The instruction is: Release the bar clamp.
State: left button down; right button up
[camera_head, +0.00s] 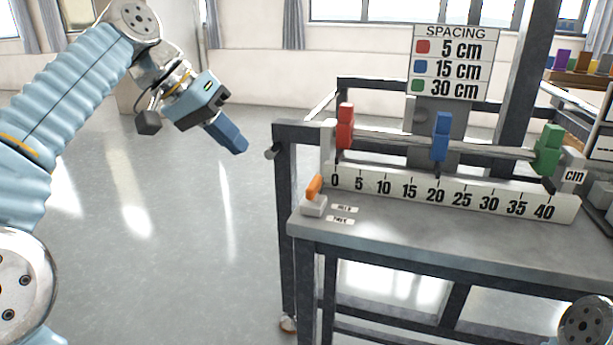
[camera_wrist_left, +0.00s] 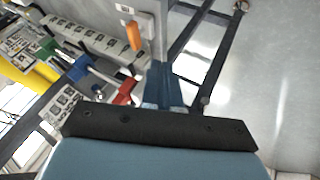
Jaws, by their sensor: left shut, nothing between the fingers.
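An orange lever (camera_head: 314,187) stands tilted on a small white block (camera_head: 313,206) at the left end of the bench; it also shows in the left wrist view (camera_wrist_left: 133,36). Behind it a round bar (camera_head: 395,139) carries a red slider (camera_head: 345,127) near 0, a blue slider (camera_head: 441,136) near 20 and a green slider (camera_head: 547,149) near 40 on the ruler (camera_head: 450,196). My left gripper (camera_head: 238,145) is shut and empty, in the air left of the bench, apart from the lever. My right gripper is out of view.
A spacing sign (camera_head: 449,62) reads red 5 cm, blue 15 cm, green 30 cm. Two small labels (camera_head: 343,214) lie beside the lever, too small to read surely. A dark frame post (camera_head: 285,220) stands at the bench's left end. The floor (camera_head: 190,240) left of it is clear.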

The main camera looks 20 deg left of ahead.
aim_at(314, 187)
pick_arm(q)
jog(key=shift+w+d+f+b, duration=0.4)
jog(key=shift+w+d+f, duration=0.2)
jog(key=shift+d+f, duration=0.85)
jog(key=shift+w+d+f+b, duration=0.35)
jog(key=shift+w+d+f, duration=0.25)
jog(key=shift+d+f, duration=0.8)
jog(key=shift+w+d+f+b, duration=0.4)
jog(key=shift+w+d+f, duration=0.2)
jog(key=shift+d+f, duration=0.8)
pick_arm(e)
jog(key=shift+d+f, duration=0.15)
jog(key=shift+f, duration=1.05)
pick_arm(q)
jog(key=shift+d+r, duration=0.2)
jog(key=shift+d, duration=0.05)
